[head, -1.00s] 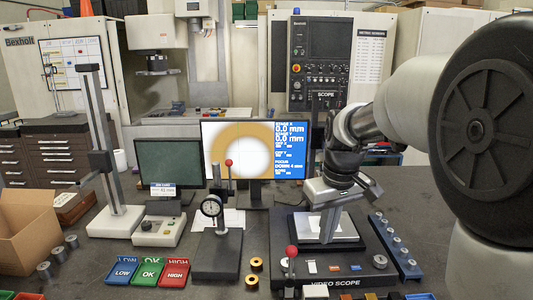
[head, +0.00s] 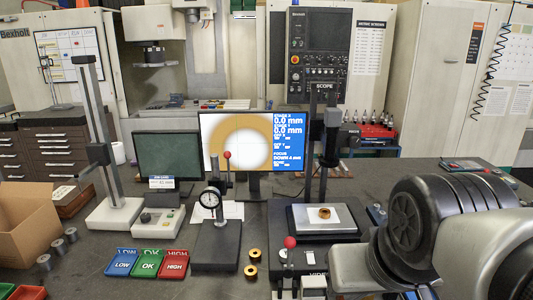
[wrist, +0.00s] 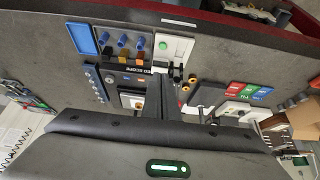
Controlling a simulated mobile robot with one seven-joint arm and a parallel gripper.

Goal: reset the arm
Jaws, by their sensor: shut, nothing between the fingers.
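My gripper (wrist: 165,92) shows in the wrist view, with its dark fingers together and nothing between them. It hangs above the bench near the video scope. In the head view my arm is folded low at the right, in front of the scope, and I cannot make out the fingertips there. The video scope's stage plate (head: 300,219) bears a brass ring (head: 324,213), apart from my arm. The stage also shows in the wrist view, left of the fingers, partly hidden by them.
A red-knobbed lever (head: 290,243) stands at the scope's front left, close to my arm. A dial gauge stand (head: 216,245), two loose brass rings, and blue, green and red trays (head: 148,263) lie further left. The bench right of the scope is partly hidden by my arm.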

